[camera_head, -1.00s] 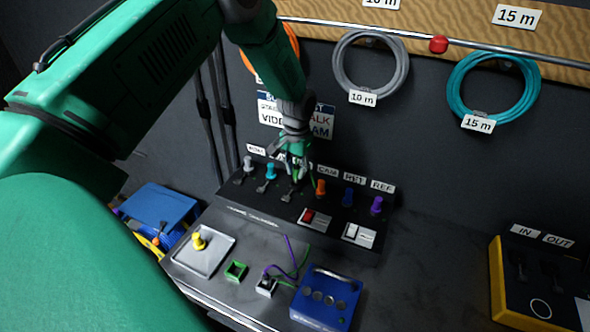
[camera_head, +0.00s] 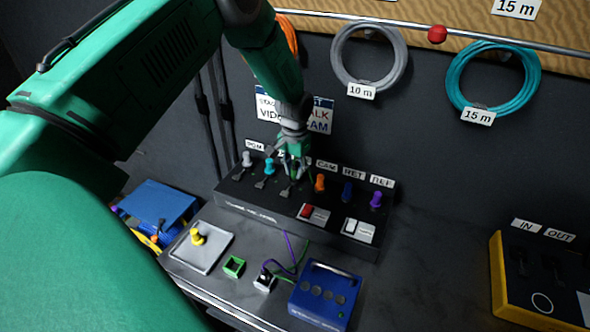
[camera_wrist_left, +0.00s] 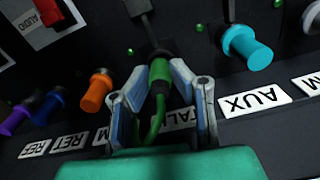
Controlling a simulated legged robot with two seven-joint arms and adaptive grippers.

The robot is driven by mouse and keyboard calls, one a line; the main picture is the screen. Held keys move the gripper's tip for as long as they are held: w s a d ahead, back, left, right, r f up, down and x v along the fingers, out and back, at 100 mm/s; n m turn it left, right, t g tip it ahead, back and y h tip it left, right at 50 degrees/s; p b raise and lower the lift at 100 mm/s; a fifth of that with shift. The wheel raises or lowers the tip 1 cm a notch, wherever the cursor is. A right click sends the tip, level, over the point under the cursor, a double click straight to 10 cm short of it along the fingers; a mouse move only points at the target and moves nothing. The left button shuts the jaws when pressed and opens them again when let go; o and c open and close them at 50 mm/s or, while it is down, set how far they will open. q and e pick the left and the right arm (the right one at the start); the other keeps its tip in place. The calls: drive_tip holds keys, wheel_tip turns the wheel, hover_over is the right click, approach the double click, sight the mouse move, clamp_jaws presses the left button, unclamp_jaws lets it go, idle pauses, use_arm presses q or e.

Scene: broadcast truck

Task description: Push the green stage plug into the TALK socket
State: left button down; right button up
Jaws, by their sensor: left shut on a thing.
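The green stage plug (camera_wrist_left: 160,76) is between the fingers of my left gripper (camera_wrist_left: 161,100) in the left wrist view, and the gripper is shut on it. A green cable runs back from the plug between the fingers. The plug's front end meets a dark fitting in line with the TALK label (camera_wrist_left: 180,117), which the fingers partly cover. I cannot tell how deep the plug sits. In the head view my left gripper (camera_head: 294,170) is at the panel (camera_head: 265,212), between the cyan plug (camera_head: 269,167) and the orange plug (camera_head: 320,183). My right gripper is not in view.
The cyan plug at AUX and the orange plug flank the gripper closely. Blue (camera_head: 347,191) and purple (camera_head: 376,199) plugs stand further right. In front are a yellow plug on a grey plate (camera_head: 205,252), a green square holder (camera_head: 233,266) and a blue box (camera_head: 325,295).

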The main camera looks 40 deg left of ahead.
sight(294, 165)
use_arm(q)
drive_tip(key=c, duration=1.3)
unclamp_jaws()
drive_tip(key=shift+d+f, duration=0.1)
drive_tip(key=shift+f, duration=0.1)
drive_tip(key=shift+c, duration=0.2)
wheel_tip(294, 165, up, 12)
drive_tip(key=shift+f, duration=0.1)
drive_tip(key=shift+a, duration=0.2)
